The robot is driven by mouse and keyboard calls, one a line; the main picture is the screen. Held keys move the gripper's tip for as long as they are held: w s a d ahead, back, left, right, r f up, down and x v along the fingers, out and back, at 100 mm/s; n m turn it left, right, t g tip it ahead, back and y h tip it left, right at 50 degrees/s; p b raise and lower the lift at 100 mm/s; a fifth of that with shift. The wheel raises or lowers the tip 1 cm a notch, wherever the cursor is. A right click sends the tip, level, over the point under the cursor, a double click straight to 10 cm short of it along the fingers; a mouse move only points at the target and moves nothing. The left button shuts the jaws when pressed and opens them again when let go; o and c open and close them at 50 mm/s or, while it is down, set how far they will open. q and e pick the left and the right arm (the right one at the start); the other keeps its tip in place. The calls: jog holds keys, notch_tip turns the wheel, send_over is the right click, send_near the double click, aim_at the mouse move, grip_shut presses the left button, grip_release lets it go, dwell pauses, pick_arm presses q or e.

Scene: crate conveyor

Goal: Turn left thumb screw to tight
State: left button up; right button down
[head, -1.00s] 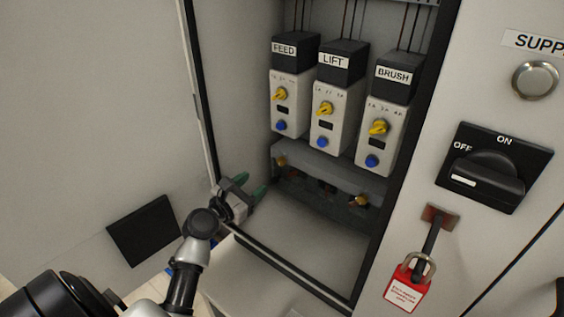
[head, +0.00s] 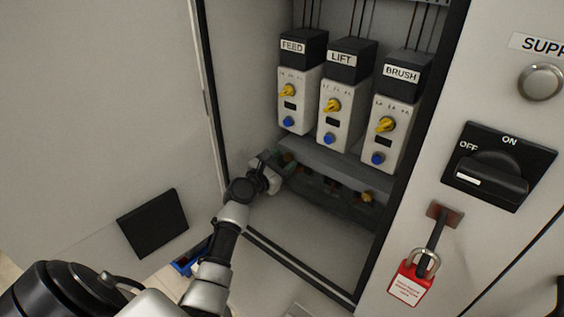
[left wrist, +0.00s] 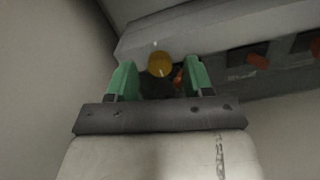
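The left thumb screw (left wrist: 160,64) is a round brass knob below the front edge of a grey rail in the left wrist view. In the head view my gripper hides it. My left gripper (left wrist: 155,80) is open, with one green fingertip to each side of the knob; the knob appears just beyond the tips, and I cannot tell whether they touch it. In the head view the left gripper (head: 284,162) reaches into the cabinet at the rail's left end. The right thumb screw (head: 367,197) is brass and sits at the rail's right end. My right gripper is out of view.
Above the grey rail (head: 330,160) stand the FEED (head: 298,88), LIFT (head: 343,105) and BRUSH (head: 391,120) modules with yellow knobs and blue buttons. The cabinet's left wall is close beside my gripper. A red padlock (head: 409,283) hangs right of the opening.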

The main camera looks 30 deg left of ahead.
pick_arm(q)
jog(key=c, duration=0.9)
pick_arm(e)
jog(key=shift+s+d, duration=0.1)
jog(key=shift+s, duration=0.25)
